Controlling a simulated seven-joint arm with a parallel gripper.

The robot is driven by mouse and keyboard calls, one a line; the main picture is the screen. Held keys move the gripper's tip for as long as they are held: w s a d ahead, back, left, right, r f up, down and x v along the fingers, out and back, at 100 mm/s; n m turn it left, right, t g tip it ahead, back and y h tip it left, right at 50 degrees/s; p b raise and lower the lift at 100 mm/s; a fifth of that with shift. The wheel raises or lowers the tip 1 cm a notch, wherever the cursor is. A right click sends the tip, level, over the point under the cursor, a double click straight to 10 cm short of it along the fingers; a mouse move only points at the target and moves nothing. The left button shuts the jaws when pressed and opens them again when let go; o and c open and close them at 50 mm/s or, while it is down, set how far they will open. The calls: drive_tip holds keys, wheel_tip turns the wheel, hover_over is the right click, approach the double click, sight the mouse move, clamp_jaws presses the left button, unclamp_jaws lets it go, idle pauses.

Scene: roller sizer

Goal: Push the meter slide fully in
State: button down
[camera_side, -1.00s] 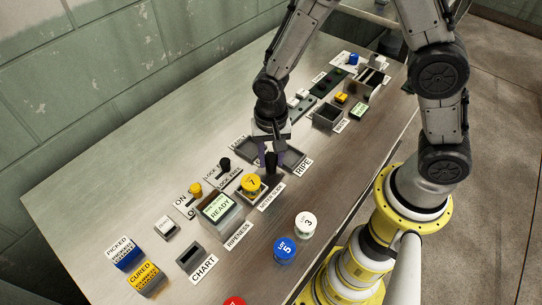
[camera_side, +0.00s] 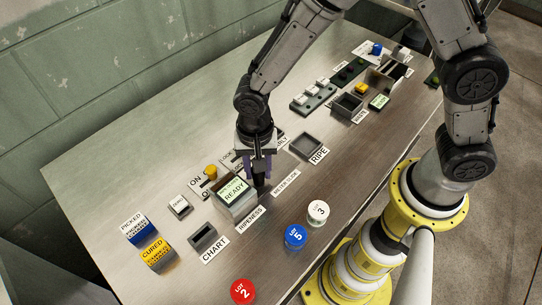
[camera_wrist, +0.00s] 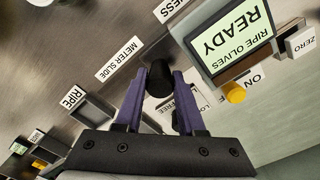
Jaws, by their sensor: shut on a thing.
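My gripper (camera_side: 259,178) is low over the bench, right beside the meter (camera_side: 236,196), whose screen reads READY. In the wrist view, its purple fingers are shut on the black knob (camera_wrist: 158,80) of the meter slide. The METER SLIDE label (camera_wrist: 120,58) lies on the bench beside the knob. The meter (camera_wrist: 228,40) stands close to the knob, and its screen reads READY and RIPE OLIVES. The slide's body and the yellow puck are not visible; whether any gap is left between slide and meter cannot be told.
A yellow-topped switch (camera_wrist: 234,92) marked ON stands near the fingers. The RIPE tray (camera_side: 308,147) is empty. White puck 3 (camera_side: 318,212), blue puck 5 (camera_side: 295,236) and red puck 2 (camera_side: 242,291) stand toward the front edge. The CHART slot (camera_side: 203,237) is left of the meter.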

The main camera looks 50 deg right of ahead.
drive_tip(key=shift+a, duration=0.35)
drive_tip(key=c, duration=0.9)
unclamp_jaws()
drive_tip(key=o, duration=0.4)
drive_tip(key=shift+d, duration=0.1)
wheel_tip(320, 180, up, 14)
drive_tip(key=shift+f, duration=0.1)
